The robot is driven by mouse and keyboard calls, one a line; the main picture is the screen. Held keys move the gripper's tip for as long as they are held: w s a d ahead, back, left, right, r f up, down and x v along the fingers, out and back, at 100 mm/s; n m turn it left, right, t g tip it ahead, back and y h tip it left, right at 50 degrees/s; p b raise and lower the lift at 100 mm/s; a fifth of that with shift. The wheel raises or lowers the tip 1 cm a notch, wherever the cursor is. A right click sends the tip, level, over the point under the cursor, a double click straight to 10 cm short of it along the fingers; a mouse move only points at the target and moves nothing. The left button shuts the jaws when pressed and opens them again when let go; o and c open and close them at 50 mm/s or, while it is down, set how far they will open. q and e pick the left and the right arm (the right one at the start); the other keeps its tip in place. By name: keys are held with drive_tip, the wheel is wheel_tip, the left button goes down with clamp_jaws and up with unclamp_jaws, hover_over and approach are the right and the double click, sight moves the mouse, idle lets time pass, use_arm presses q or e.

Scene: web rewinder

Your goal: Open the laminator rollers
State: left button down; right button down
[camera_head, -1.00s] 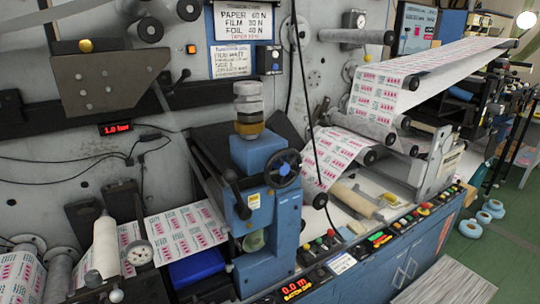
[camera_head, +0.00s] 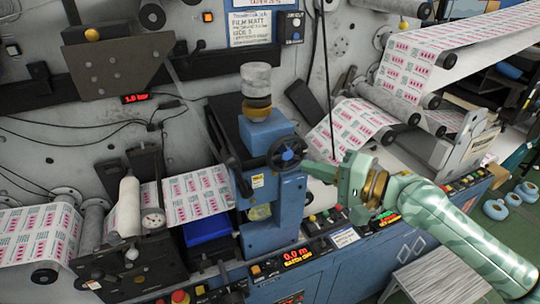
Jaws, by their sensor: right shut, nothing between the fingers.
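The laminator (camera_head: 262,190) is a blue upright frame in the middle of the head view, with a grey and brass cylinder (camera_head: 256,88) on top. A dark handwheel with a blue hub (camera_head: 287,154) sits on its upper right side. A black lever (camera_head: 238,172) shows on its left side. The rollers (camera_head: 259,212) are partly hidden inside the frame, and their gap cannot be made out. My right gripper (camera_head: 312,170) is shut and empty, just right of the handwheel. Contact between them cannot be told. My left gripper is not in view.
Printed web (camera_head: 192,194) runs in from the left, and more printed web (camera_head: 345,130) rises at the right. A control panel with buttons and a red display (camera_head: 297,256) lies below. A striped stool or box top (camera_head: 440,278) stands at lower right. A thin cable hangs behind the handwheel.

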sight(239, 176)
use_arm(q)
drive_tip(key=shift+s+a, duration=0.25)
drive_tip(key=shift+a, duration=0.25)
use_arm(e)
drive_tip(key=shift+w+a, duration=0.1)
drive_tip(key=shift+a, duration=0.1)
